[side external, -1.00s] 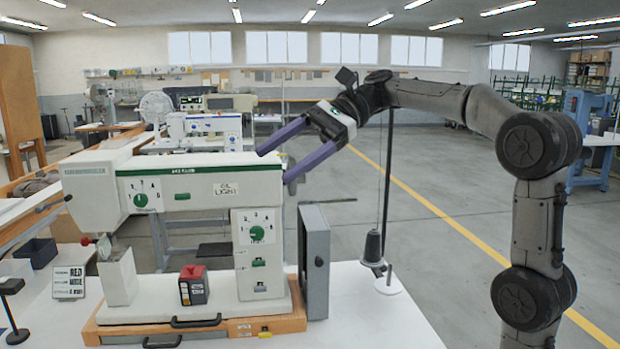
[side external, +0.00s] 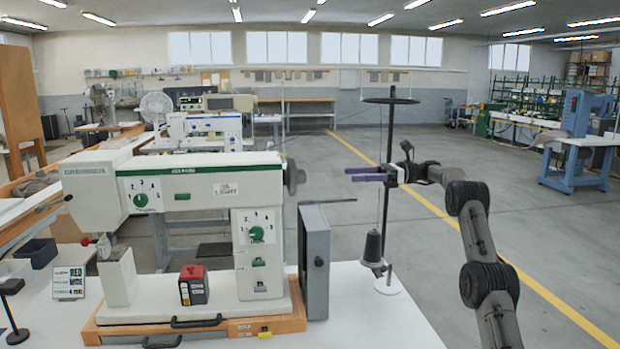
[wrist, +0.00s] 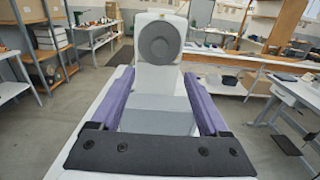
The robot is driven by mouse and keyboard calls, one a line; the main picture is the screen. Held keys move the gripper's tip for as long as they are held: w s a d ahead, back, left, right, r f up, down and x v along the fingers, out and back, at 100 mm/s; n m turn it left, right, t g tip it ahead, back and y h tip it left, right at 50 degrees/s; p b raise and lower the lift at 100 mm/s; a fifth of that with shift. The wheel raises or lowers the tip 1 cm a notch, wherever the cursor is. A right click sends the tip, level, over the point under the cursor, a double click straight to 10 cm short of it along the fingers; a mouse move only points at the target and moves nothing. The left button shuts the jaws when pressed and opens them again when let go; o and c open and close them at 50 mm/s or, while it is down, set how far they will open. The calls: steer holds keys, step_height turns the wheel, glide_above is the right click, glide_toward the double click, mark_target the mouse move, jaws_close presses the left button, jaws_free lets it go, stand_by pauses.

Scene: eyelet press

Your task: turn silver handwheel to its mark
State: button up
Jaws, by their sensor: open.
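The silver handwheel (side external: 292,176) is on the right end of the white machine's upper arm and shows nearly edge-on in the side view. In the wrist view the handwheel (wrist: 160,43) is a round grey disc facing me, on the machine's white end. I cannot make out its mark. My gripper (side external: 352,174) is to the right of the handwheel, apart from it, at about the same height and pointing at it. In the wrist view my gripper (wrist: 158,76) has its two purple fingers spread wide with nothing between them.
A grey box (side external: 314,262) stands below the handwheel, at the machine's right side. A thread stand (side external: 388,285) with a dark cone (side external: 373,248) and a tall pole rises close to my gripper. The air between my fingertips and the handwheel looks clear.

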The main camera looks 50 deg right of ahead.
mark_target(296, 176)
steer(key=x, duration=1.3)
steer(key=shift+w+a, duration=0.15)
steer(key=shift+a, duration=0.05)
jaws_close()
